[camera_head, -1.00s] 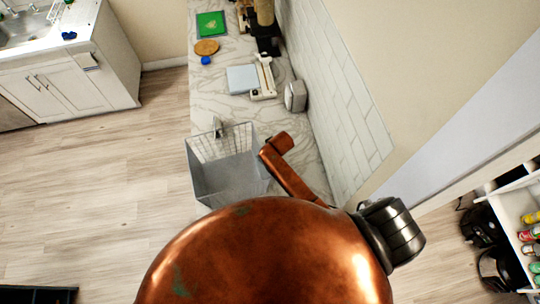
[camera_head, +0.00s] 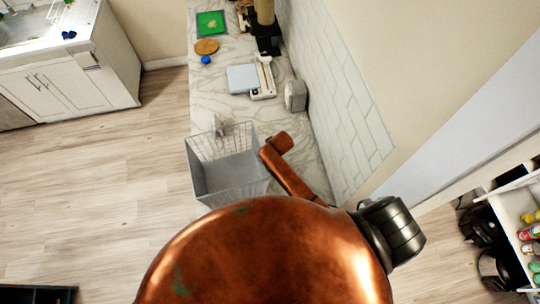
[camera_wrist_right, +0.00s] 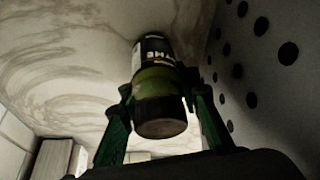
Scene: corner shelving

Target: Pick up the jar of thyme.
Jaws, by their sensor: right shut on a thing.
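The jar (camera_wrist_right: 157,88) shows in the right wrist view. It has a dark cap-like end toward the camera, a green middle and a dark label with pale letters upside down in the picture, partly readable as the end of "thyme". My right gripper (camera_wrist_right: 160,90) is shut on it, with a green finger on each side. The jar's far end is near a pale marbled surface; I cannot tell whether they touch. In the head view I see neither the jar nor either gripper; my copper-coloured body parts cover the lower middle.
In the right wrist view a wall with dark round holes (camera_wrist_right: 288,53) stands close on the right. In the head view a wire basket (camera_head: 230,178) stands on the marbled counter (camera_head: 215,105), with a scale (camera_head: 243,79) behind it. Shelving with bottles (camera_head: 515,215) is at the right edge.

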